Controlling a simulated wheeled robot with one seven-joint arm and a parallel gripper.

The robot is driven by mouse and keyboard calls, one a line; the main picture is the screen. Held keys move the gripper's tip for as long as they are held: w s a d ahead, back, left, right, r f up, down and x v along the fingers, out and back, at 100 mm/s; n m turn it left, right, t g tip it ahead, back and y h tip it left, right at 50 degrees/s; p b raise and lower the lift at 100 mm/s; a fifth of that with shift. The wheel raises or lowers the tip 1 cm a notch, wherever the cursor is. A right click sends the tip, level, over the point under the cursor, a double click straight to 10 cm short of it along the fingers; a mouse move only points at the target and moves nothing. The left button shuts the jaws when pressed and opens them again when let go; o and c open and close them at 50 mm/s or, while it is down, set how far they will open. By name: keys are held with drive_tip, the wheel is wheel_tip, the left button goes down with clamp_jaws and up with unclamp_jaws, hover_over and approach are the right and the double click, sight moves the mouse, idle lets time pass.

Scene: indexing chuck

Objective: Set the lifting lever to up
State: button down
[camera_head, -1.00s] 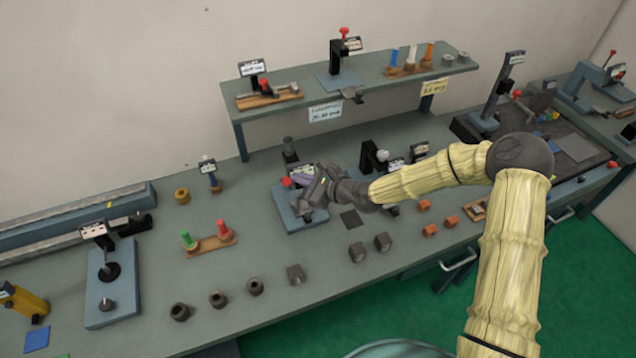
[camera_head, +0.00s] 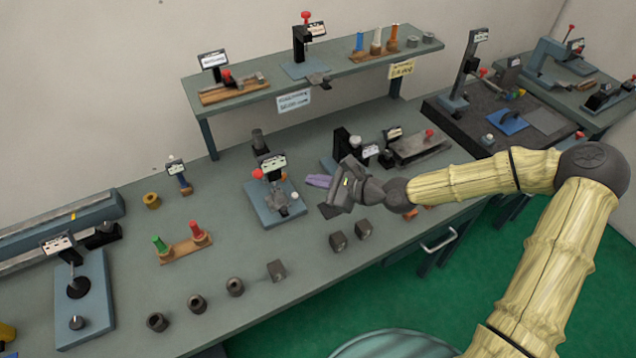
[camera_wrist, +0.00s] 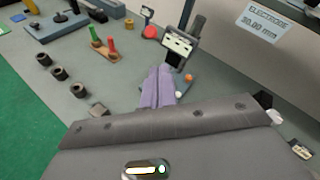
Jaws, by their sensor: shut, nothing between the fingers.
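The fixture with the lifting lever appears to be the one on the blue-grey base plate (camera_head: 284,222) in the bench's middle. It has a metal part on the plate and an upright display (camera_head: 272,163). A red ball knob (camera_head: 257,174) stands left of the display; it also shows in the wrist view (camera_wrist: 150,32). I cannot tell the lever's setting. My gripper (camera_head: 317,181) is shut and empty, its purple fingers beside the fixture on its right, apart from the knob. In the wrist view the fingers (camera_wrist: 159,76) partly cover the base.
A black fixture (camera_head: 341,150) stands behind my gripper. Dark blocks (camera_head: 338,241) lie in front. A board with green and red pegs (camera_head: 180,250) is to the left. The shelf (camera_head: 330,75) overhangs the rear. Bench left of the fixture's plate is fairly clear.

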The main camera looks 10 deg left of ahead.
drive_tip(key=shift+d, duration=0.15)
drive_tip(key=shift+s, duration=0.1)
drive_tip(key=s+d+f+n+g+h+b, duration=0.15)
drive_tip(key=s+d+f+n+h, duration=0.35)
drive_tip(key=d+f+n+h, duration=0.55)
drive_tip(key=s+d+r+n+h, duration=0.1)
drive_tip(key=s+d+r+n, duration=0.1)
drive_tip(key=d, duration=0.4)
drive_tip(key=s+d+r+n+h+b, duration=0.1)
drive_tip(key=s+d+r+n, duration=0.1)
drive_tip(key=d+r, duration=0.3)
drive_tip(key=s+d+r+n+h, duration=0.1)
drive_tip(key=s+d+r+n, duration=0.1)
drive_tip(key=s+d+r, duration=0.2)
drive_tip(key=d, duration=0.2)
drive_tip(key=shift+s+d+r, duration=0.3)
drive_tip(key=shift+w, duration=0.1)
